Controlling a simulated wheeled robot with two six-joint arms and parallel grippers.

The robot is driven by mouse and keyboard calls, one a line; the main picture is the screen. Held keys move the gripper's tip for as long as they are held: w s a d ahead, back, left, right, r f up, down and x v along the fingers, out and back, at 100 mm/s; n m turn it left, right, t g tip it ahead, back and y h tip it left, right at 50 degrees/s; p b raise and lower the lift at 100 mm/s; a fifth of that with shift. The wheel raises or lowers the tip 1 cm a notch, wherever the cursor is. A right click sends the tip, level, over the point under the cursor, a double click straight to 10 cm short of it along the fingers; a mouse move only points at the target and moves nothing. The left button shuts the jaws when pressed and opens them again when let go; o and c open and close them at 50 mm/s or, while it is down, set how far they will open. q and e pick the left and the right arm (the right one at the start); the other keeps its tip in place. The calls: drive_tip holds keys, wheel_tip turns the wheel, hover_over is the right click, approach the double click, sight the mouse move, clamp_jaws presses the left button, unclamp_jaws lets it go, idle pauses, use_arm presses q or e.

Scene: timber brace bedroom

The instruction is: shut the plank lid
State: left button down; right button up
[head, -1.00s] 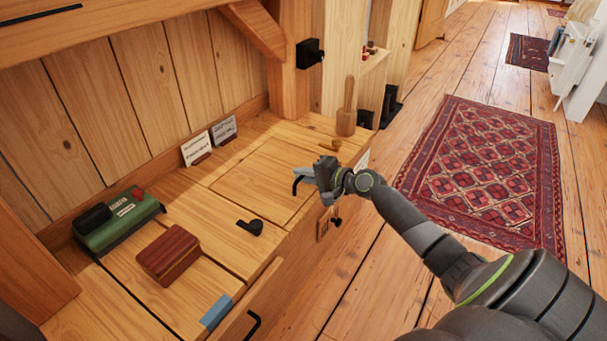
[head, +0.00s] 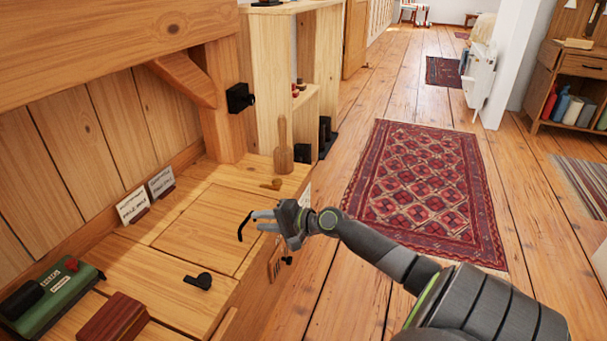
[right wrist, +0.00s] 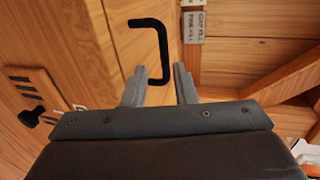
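The plank lid (head: 200,230) is a pale wooden panel in the bench top, and it looks level with the boards around it. Its black bar handle (head: 243,227) stands near its front right edge. My right gripper (head: 256,220) is beside the handle, its fingers pointing at it. In the right wrist view, the handle (right wrist: 162,45) shows just beyond and between the spread fingertips (right wrist: 157,78), with no visible grip on it. My left gripper is not in view.
On the bench are a green box (head: 55,295), a dark red block (head: 115,318), a black latch-like piece (head: 198,281), two cards (head: 146,194) and a wooden mallet-like tool (head: 283,150). A wooden post stands behind. Open floor with a red rug (head: 425,190) lies right.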

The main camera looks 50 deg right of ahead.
drive_tip(key=p+v, duration=0.1)
drive_tip(key=v, duration=1.1)
drive_tip(key=shift+p, duration=0.3)
drive_tip(key=shift+d, duration=0.1)
